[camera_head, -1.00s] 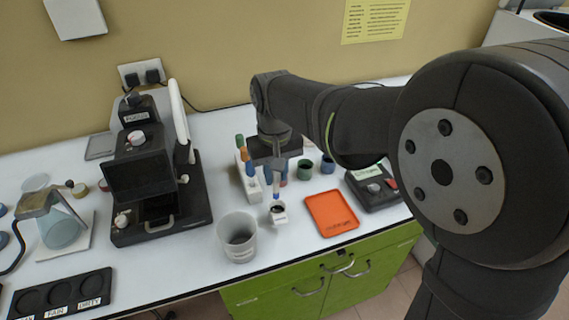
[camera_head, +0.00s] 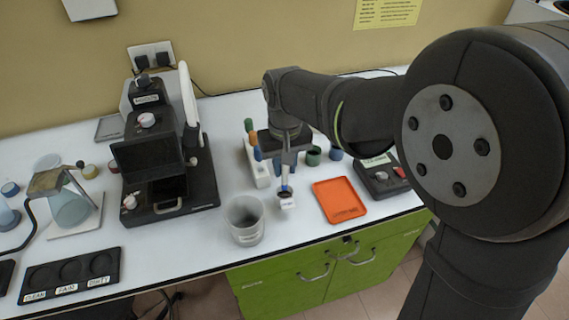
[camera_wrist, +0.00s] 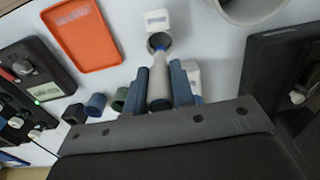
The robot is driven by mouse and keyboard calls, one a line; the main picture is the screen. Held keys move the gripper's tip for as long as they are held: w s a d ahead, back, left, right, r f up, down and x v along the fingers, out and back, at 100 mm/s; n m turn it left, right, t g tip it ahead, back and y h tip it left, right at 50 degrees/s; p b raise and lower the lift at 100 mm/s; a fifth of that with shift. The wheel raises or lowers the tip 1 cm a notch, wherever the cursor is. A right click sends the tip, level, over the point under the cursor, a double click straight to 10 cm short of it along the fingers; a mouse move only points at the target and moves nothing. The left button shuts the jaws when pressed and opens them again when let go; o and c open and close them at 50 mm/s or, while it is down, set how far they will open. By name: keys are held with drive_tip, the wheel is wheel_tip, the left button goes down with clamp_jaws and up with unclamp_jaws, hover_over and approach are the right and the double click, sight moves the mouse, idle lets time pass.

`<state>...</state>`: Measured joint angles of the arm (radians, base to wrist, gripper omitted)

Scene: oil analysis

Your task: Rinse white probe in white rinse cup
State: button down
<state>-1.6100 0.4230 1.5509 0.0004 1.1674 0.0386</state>
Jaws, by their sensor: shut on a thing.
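My gripper (camera_head: 284,172) points down, shut on the white probe (camera_wrist: 160,82), a pale tapering stick with a blue band near its tip. In the wrist view the probe stands between the two blue-grey fingers (camera_wrist: 160,92). The small white rinse cup (camera_head: 287,203) stands directly below, with a white label on its front, also seen in the wrist view (camera_wrist: 158,20). The probe's tip overlaps the cup's dark opening. How deep it reaches inside is hidden.
A larger grey beaker (camera_head: 244,232) stands left of the cup, and an orange tray (camera_head: 339,200) lies to the right. A white rack (camera_head: 258,172) with coloured probes is close behind. Green (camera_head: 313,156) and blue pots stand by my gripper. A black instrument (camera_head: 165,185) stands left.

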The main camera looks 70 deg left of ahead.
sight(285, 183)
drive_tip(key=shift+f, duration=0.2)
idle(0.3)
drive_tip(key=shift+f, duration=1)
drive_tip(key=shift+f, duration=0.35)
drive_tip(key=shift+f, duration=1.05)
drive_tip(key=shift+r, duration=0.1)
idle(1.4)
drive_tip(key=shift+r, duration=3.8)
